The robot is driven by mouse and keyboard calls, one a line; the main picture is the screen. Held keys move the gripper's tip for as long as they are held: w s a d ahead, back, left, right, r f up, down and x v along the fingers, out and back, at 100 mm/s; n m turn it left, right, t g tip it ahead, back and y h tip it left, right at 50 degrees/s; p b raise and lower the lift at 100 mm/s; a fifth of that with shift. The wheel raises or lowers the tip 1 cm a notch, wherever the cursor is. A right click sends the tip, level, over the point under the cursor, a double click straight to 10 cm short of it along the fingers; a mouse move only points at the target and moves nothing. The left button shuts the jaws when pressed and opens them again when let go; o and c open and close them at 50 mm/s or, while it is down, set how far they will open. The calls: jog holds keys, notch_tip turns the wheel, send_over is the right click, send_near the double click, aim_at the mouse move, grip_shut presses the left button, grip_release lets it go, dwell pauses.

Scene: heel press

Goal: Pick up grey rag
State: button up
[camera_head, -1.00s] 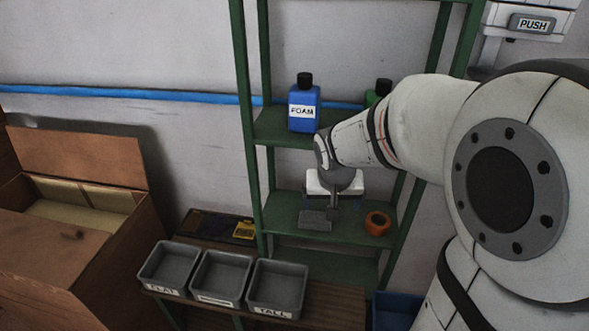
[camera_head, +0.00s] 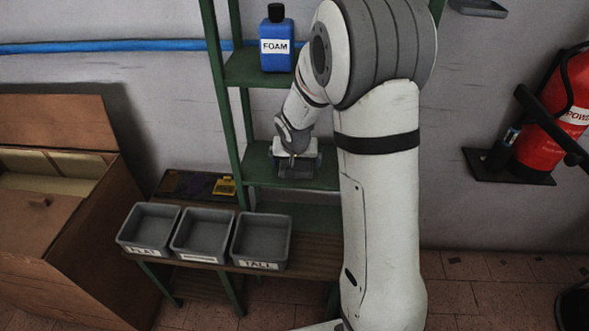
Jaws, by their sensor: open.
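My gripper (camera_head: 296,166) hangs from my white arm over the middle green shelf (camera_head: 262,174), pointing down. Its jaws are open. The grey rag cannot be clearly told apart now; the spot where a flat grey cloth lay on this shelf is largely covered by my gripper. A darkish patch shows under the jaws, but whether it is rag or finger is too small to tell. I cannot tell whether the gripper touches anything.
A blue FOAM bottle (camera_head: 277,45) stands on the shelf above. Three grey trays (camera_head: 262,242) sit on a low wooden bench at front left, with a yellow item (camera_head: 225,187) behind. An open wooden crate (camera_head: 50,225) is at left, a red extinguisher (camera_head: 555,115) at right.

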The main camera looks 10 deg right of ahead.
jog(key=shift+w+f, duration=0.25)
jog(key=shift+f, duration=0.4)
jog(key=shift+c, duration=0.4)
jog(key=c, duration=0.6)
jog(key=shift+r, duration=0.1)
jog(key=shift+r, duration=0.4)
jog(key=v, duration=0.2)
jog(key=shift+r, duration=0.4)
jog(key=s+a+b, duration=0.1)
jog(key=s, duration=0.4)
jog(key=s+a+b, duration=0.1)
jog(key=s+a, duration=0.1)
jog(key=s, duration=0.4)
jog(key=s+a, duration=0.1)
jog(key=s, duration=0.4)
jog(key=shift+s+a+b, duration=0.25)
jog(key=shift+s+b, duration=0.1)
jog(key=shift+b, duration=0.05)
